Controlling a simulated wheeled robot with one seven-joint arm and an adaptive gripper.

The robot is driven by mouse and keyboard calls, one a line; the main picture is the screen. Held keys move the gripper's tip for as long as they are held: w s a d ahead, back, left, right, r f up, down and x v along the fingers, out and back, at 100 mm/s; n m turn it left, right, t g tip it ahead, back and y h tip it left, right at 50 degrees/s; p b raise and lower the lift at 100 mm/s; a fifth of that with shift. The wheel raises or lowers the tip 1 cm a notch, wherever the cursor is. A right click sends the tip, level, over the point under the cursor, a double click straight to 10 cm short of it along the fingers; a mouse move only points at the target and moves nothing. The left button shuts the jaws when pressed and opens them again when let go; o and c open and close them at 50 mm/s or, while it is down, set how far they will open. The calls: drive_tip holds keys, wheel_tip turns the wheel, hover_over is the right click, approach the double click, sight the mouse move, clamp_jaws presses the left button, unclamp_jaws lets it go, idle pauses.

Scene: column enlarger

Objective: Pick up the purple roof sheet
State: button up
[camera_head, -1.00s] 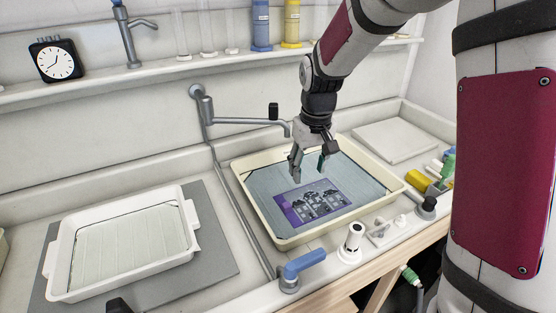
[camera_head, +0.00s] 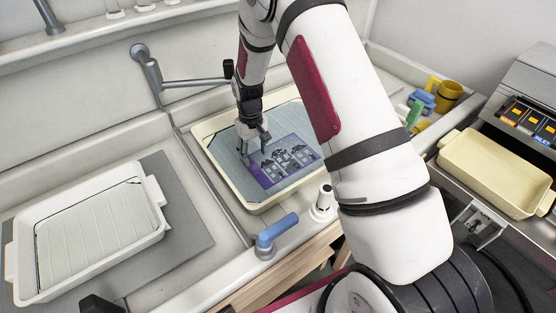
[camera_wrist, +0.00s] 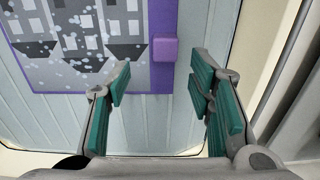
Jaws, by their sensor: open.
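The purple roof sheet (camera_head: 286,160) is a flat purple-bordered sheet with a grey print of houses. It lies in the cream tray (camera_head: 204,134) on the tray's ribbed grey-blue floor. The sheet (camera_wrist: 85,45) fills the upper left of the wrist view, with a small purple tab (camera_wrist: 165,49) sticking out from its edge. My gripper (camera_head: 254,150) is over the sheet's left end in the head view. In the wrist view my gripper (camera_wrist: 160,85) is open and empty, its green-padded fingers apart, with the tab ahead between them. The gap between fingers and sheet is hard to judge.
A white tray (camera_head: 158,187) on a grey mat (camera_head: 190,225) stands at left. A grey tap (camera_head: 195,83) reaches over behind the cream tray. Another cream tray (camera_head: 470,145) is at right.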

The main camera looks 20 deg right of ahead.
sight(254, 165)
drive_tip(key=f, duration=0.3)
drive_tip(key=f+p, duration=0.1)
drive_tip(key=shift+s+a+f, duration=0.15)
drive_tip(key=shift+a+f, duration=0.15)
drive_tip(key=shift+f, duration=0.85)
clamp_jaws()
